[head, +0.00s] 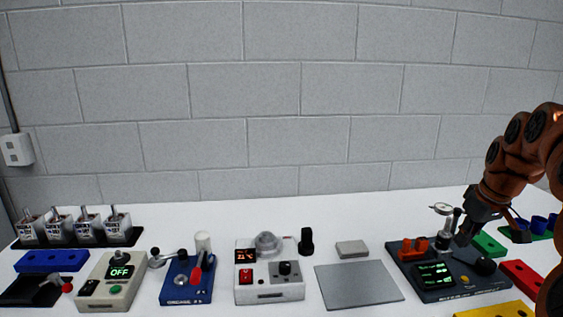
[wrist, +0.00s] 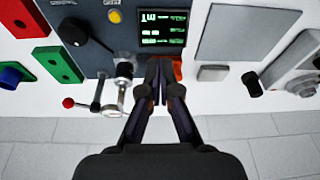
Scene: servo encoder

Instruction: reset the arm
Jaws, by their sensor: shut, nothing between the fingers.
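My orange-brown arm (head: 520,155) comes in from the right in the head view. My dark gripper (head: 462,238) points down over the dark servo device, close to its upright metal shaft (head: 443,238). In the wrist view my gripper (wrist: 160,64) has its two fingers together with nothing visible between them. The servo device (head: 450,290) has a lit green display (head: 433,272), also in the wrist view (wrist: 163,27), an orange part (head: 413,246) and a black knob (head: 486,267). In the wrist view the fingers partly cover the orange part; I cannot tell whether they touch the device.
A grey plate (head: 358,285) and a small grey block (head: 351,248) lie left of the device. Further left stand a white box (head: 268,290), a blue box (head: 187,292) and a beige box (head: 112,285). Red (head: 522,277) and green blocks lie right. A block wall closes the back.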

